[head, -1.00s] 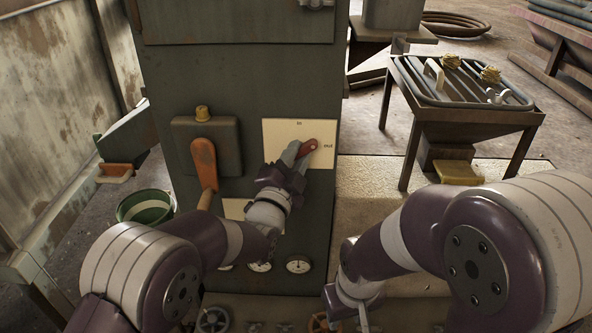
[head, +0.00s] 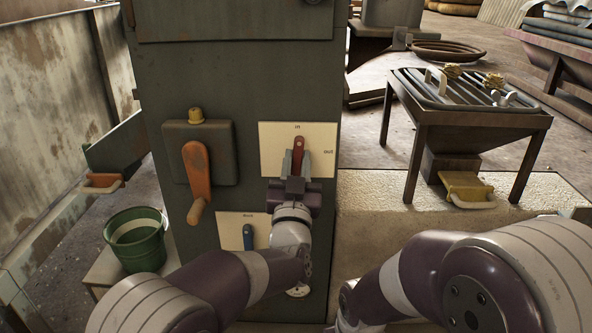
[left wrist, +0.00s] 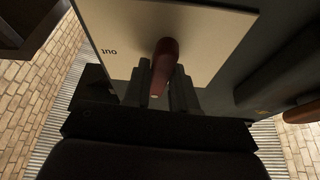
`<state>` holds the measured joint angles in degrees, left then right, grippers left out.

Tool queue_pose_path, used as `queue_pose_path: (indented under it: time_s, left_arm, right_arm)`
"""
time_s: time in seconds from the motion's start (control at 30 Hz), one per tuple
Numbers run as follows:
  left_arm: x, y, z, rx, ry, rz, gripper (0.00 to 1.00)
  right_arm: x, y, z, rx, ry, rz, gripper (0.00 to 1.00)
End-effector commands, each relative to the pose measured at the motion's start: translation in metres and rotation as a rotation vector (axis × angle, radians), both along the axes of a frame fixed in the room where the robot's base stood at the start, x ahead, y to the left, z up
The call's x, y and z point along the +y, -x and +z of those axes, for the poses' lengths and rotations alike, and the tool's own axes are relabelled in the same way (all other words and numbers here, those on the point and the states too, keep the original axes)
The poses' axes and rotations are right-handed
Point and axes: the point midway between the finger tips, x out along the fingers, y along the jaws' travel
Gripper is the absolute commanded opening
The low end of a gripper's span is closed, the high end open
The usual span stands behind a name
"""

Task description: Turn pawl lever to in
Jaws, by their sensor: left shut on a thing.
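The red pawl lever (head: 299,150) is on a cream plate (head: 325,166) on the dark machine front. The plate reads "in" at the top and "out" at the right. The lever points up toward "in". My left gripper (head: 297,163) is shut on the lever from below, a finger on each side. In the left wrist view the red lever (left wrist: 164,62) stands between the two fingers of the gripper (left wrist: 161,82), with "out" upside down beside it. The lever's lower end is hidden by the gripper in the head view. My right arm shows, but its gripper does not.
A green bucket (head: 136,240) stands at left. A slatted table (head: 470,118) stands at right.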

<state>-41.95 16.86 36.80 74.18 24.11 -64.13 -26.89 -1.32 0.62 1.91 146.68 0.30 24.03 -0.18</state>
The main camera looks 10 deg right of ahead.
Motion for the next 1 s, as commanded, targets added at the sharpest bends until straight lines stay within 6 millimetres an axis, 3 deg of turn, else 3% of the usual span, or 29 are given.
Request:
queue_pose_path:
  time_s: [0.3,0.83,0.87,0.9,1.0]
  left_arm:
    - [-0.0009,0.0002,-0.0021,0.031,0.097,-0.001,0.00]
    - [-0.0009,0.0002,-0.0016,0.036,0.114,-0.001,0.00]
    - [-0.0009,0.0002,-0.0016,0.036,0.114,-0.001,0.36]
    - [-0.0010,0.0001,-0.0015,0.036,0.114,-0.001,0.47]
    - [-0.0009,0.0001,-0.0011,0.035,0.114,0.000,0.47]
  right_arm:
    - [0.0000,0.0000,-0.0067,0.000,0.000,0.000,0.43]
    - [0.0000,0.0000,-0.0071,0.000,0.000,0.000,0.43]
    - [0.0000,0.0000,-0.0071,0.000,0.000,0.000,0.43]
    - [0.0000,0.0000,-0.0071,0.000,0.000,0.000,0.43]
    - [0.0000,0.0000,-0.0070,0.000,0.000,0.000,0.43]
